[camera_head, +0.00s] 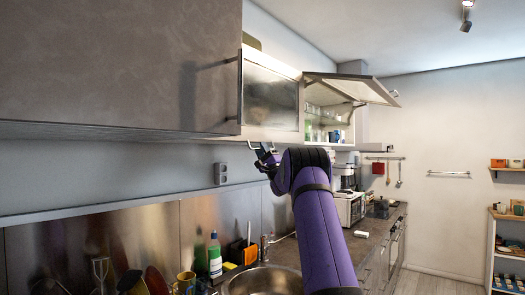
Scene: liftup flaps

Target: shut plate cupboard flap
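A glass-fronted lift-up flap (271,98) hangs close to vertical in the row of wall cupboards. I cannot tell if it is fully shut, and plates behind its glass cannot be made out. A thin handle shows at its lower edge. My gripper (262,153) is just below that edge, at or very near the handle. The fingers are small and dark, so their opening and any contact are unclear. Farther along, another flap (352,88) is raised over an open cupboard (325,122) with glasses and cups inside.
A large grey cupboard front (115,65) fills the upper left, with a bar handle at its right edge. Below are a sink (262,281), a green bottle (214,255), a yellow mug (186,283) and a coffee machine (346,172). Open floor lies at right.

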